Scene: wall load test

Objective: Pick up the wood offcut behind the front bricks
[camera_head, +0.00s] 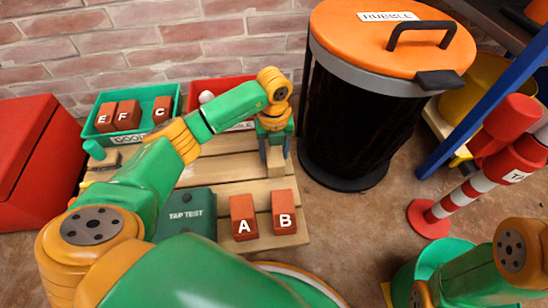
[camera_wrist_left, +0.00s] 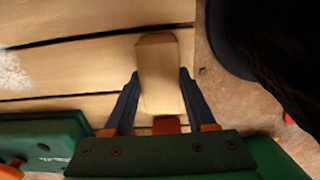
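The wood offcut (camera_head: 275,167) is a pale block on the slatted bench, behind the front bricks marked A (camera_head: 243,217) and B (camera_head: 284,211). My left gripper (camera_head: 275,150) points down over it, with one dark finger on each side. In the left wrist view the offcut (camera_wrist_left: 160,75) lies between the fingers of the left gripper (camera_wrist_left: 158,80). The fingers look open, with narrow gaps beside the block; contact at the tips is hard to judge. My right arm shows at the lower right, but its fingers are not visible.
A green tray (camera_head: 91,131) with bricks E, F and C and a red tray (camera_head: 222,85) stand at the bench's back. A dark green TAP TEST case (camera_head: 186,213) is left of brick A. A black bin with orange lid (camera_head: 375,35) stands close right.

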